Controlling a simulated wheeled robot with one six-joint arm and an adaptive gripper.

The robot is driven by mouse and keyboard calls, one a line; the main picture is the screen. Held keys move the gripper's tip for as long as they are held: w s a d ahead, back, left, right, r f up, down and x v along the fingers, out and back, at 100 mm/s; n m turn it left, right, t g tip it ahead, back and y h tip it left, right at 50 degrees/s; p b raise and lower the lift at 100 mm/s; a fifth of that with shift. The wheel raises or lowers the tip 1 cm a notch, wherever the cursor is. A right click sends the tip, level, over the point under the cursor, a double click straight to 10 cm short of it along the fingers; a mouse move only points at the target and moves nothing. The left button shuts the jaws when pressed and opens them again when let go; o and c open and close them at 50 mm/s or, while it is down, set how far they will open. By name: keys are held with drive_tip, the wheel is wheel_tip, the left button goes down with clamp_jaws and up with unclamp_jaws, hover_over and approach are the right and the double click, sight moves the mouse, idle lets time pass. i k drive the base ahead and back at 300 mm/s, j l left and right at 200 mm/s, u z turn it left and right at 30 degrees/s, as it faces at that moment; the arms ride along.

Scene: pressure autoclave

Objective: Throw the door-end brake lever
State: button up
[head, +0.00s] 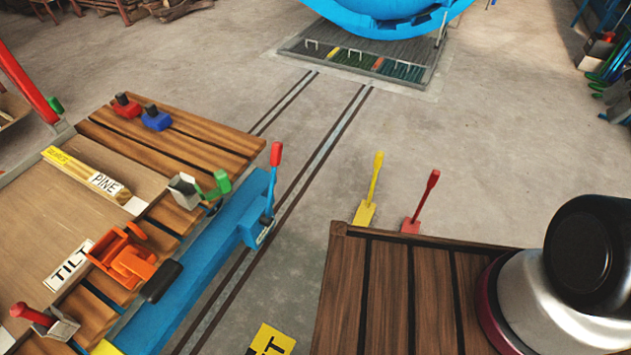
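No label marks a door-end brake lever, so I cannot tell for sure which one it is. A red-handled lever (273,178) stands nearly upright on the blue beam (212,262), at the beam's end toward the blue round vessel (385,14). A green-handled lever (219,184) with a grey bracket sits on the slatted cart (172,143) near that same end. Another red-handled lever (35,316) in a grey bracket is at the cart's near left. Two floor levers, one yellow (374,180) and one red (426,195), stand right of the rails. My gripper is not in view.
Rails (322,150) run along the floor toward the vessel and a slatted floor panel (330,57). An orange clamp (125,255), PINE board (85,172) and TILT label (69,265) are on the cart. Open concrete floor (510,150) lies right. My arm's links fill the lower right.

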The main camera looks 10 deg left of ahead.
sight(266, 220)
drive_tip(key=i+u, duration=0.7)
drive_tip(key=i, duration=0.1)
